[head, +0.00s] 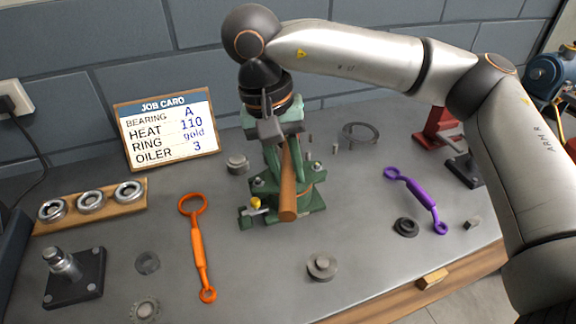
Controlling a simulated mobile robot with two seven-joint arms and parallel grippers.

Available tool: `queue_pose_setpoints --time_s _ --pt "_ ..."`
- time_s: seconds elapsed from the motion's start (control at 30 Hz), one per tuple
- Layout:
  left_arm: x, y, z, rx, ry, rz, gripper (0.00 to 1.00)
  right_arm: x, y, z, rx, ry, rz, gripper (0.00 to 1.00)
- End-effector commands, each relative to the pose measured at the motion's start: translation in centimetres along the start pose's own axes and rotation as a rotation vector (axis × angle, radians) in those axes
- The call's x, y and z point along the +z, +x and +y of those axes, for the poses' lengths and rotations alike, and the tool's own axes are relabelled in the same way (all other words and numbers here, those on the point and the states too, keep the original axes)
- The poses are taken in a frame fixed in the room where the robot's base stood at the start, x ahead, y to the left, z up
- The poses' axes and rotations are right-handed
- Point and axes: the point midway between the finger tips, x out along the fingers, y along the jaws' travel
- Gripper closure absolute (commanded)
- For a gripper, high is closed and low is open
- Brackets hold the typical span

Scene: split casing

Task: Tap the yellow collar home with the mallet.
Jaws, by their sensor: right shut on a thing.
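My right gripper (268,130) reaches down from above over the green casing (305,195). It is shut on the mallet, whose wooden handle (288,185) slants down toward the front of the casing. The mallet's head cannot be made out clearly behind my gripper. A small yellow piece (255,202) sits low at the casing's left front corner; I cannot tell whether it is the yellow collar. No other yellow ring shows, and the middle of the casing is partly hidden by the handle and gripper. My left gripper is not in view.
A job card (167,130) leans at the back left. A wooden rack (135,202) holds bearings. An orange wrench (198,245) lies left of the casing and a purple wrench (418,200) to its right. A grey round part (321,266) stands in front.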

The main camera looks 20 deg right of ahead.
Motion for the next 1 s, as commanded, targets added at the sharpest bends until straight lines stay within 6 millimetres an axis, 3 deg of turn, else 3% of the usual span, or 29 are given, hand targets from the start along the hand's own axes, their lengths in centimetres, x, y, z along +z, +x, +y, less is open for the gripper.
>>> queue_pose_setpoints --time_s 0.37,1.0 --pt "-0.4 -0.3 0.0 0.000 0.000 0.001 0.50 0.2 -0.3 0.1 0.004 -0.005 -0.009 1.00" --pt "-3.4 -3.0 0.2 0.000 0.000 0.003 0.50 0.1 -5.9 1.2 0.002 -0.002 -0.004 1.00"
